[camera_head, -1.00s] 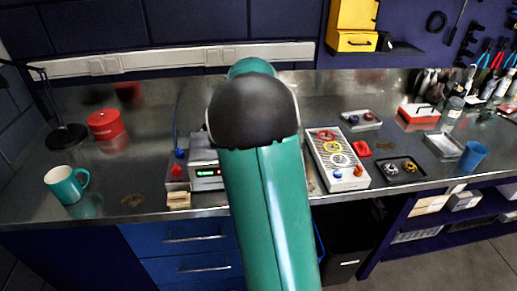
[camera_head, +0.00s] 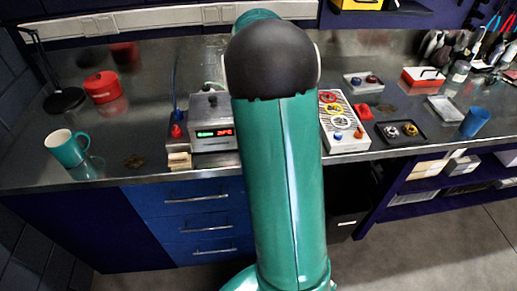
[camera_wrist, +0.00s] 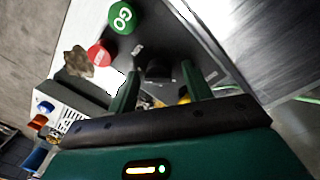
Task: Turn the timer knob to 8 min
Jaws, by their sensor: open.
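In the wrist view a dark panel (camera_wrist: 180,35) carries a green GO button (camera_wrist: 123,18), a red button (camera_wrist: 99,53) and small white markings. A dark round shape (camera_wrist: 158,68), which looks like the timer knob, lies between the two green fingers of my gripper (camera_wrist: 160,73). The fingers are apart, one on each side of it; I cannot tell whether they touch it. The setting is not readable. In the head view my arm hides the gripper and the knob. A metal box (camera_head: 212,108) with a green and red display shows left of my arm.
A white perforated panel (camera_head: 345,143) with coloured rings stands right of my arm, and a black tray (camera_head: 420,139) is beyond it. A teal mug (camera_head: 67,149) and red pot (camera_head: 101,87) stand at left. The bench front between mug and metal box is mostly clear.

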